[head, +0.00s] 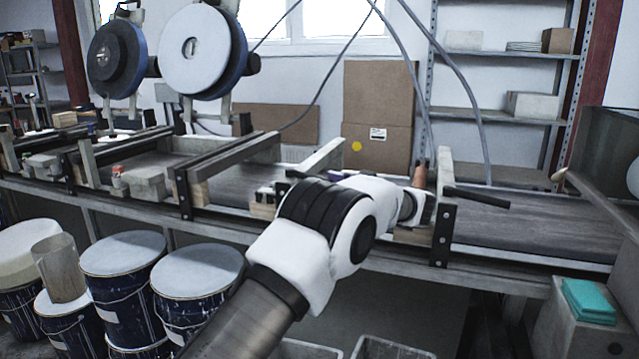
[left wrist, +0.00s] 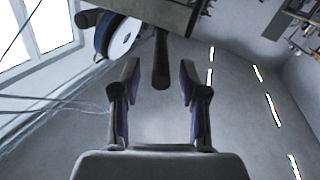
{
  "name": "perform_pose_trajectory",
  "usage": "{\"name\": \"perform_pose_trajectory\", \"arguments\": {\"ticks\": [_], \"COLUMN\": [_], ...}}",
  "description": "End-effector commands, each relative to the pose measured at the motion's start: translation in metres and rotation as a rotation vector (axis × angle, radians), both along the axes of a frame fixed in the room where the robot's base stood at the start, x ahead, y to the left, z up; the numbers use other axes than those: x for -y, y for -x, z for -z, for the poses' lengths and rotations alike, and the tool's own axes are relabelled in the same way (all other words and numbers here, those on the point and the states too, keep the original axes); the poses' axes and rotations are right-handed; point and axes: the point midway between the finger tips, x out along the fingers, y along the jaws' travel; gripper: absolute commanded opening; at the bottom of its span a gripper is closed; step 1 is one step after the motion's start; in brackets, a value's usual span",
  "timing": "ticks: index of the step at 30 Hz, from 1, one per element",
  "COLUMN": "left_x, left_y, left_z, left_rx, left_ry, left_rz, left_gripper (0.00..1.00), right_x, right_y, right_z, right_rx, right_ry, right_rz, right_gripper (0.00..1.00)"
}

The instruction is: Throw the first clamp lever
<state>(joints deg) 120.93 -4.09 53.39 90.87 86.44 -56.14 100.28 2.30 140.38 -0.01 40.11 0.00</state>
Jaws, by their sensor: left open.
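The clamp lever (head: 476,197) is a dark bar that sticks out to the right from an upright clamp post (head: 444,207) at the conveyor. My left arm reaches in from below, and its gripper (head: 424,208) is close to the left side of the post, with its fingers mostly hidden in the head view. In the left wrist view my left gripper (left wrist: 160,78) is open. A dark round bar (left wrist: 161,58), which looks like the lever, ends between its two fingertips, apparently without touching either finger. My right gripper is not in view.
The conveyor bed (head: 540,233) runs left to right, crossed by wooden rails (head: 232,152). Polishing wheels (head: 195,52) stand at the back left. Lidded buckets (head: 122,253) are below at left. A teal block (head: 588,300) lies at lower right. Cables hang behind the post.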

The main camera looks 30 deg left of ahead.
Motion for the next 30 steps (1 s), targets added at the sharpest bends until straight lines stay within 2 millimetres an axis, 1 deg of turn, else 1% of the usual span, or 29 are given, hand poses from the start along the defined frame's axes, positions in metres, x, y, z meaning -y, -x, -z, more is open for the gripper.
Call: {"name": "perform_pose_trajectory", "arguments": {"ticks": [1, 3, 6, 9, 14, 15, 17, 18, 19, 30], "left_x": [-0.011, -0.024, -0.036, -0.041, -0.041, -0.041, -0.041, -0.041, -0.041, -0.041], "left_y": [-0.001, -0.002, -0.004, -0.005, -0.005, -0.005, -0.005, -0.005, -0.005, -0.004], "left_z": [0.001, 0.001, 0.001, 0.001, 0.001, 0.001, 0.001, 0.001, 0.001, 0.000], "left_rx": [0.000, 0.000, -0.001, -0.001, -0.001, -0.001, -0.001, -0.001, -0.001, -0.002], "left_ry": [0.002, 0.002, 0.000, 0.000, -0.001, -0.001, -0.001, -0.001, -0.001, -0.002], "left_rz": [-0.003, -0.003, 0.000, 0.000, 0.001, 0.001, 0.001, 0.001, 0.001, 0.017], "left_gripper": [0.43, 0.43, 0.43, 0.43, 0.43, 0.40, 0.19, 0.04, 0.00, 0.00], "right_x": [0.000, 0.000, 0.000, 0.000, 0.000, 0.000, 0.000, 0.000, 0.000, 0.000], "right_y": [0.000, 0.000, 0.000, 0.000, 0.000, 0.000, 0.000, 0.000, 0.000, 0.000], "right_z": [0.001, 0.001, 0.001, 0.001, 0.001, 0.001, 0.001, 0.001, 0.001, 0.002], "right_rx": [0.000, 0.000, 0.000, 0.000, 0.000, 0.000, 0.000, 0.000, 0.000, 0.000], "right_ry": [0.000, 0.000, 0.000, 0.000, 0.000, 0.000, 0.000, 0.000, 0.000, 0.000], "right_rz": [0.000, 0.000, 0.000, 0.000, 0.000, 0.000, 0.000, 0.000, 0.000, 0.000], "right_gripper": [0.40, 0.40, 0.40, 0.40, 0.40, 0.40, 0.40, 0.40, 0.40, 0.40]}}
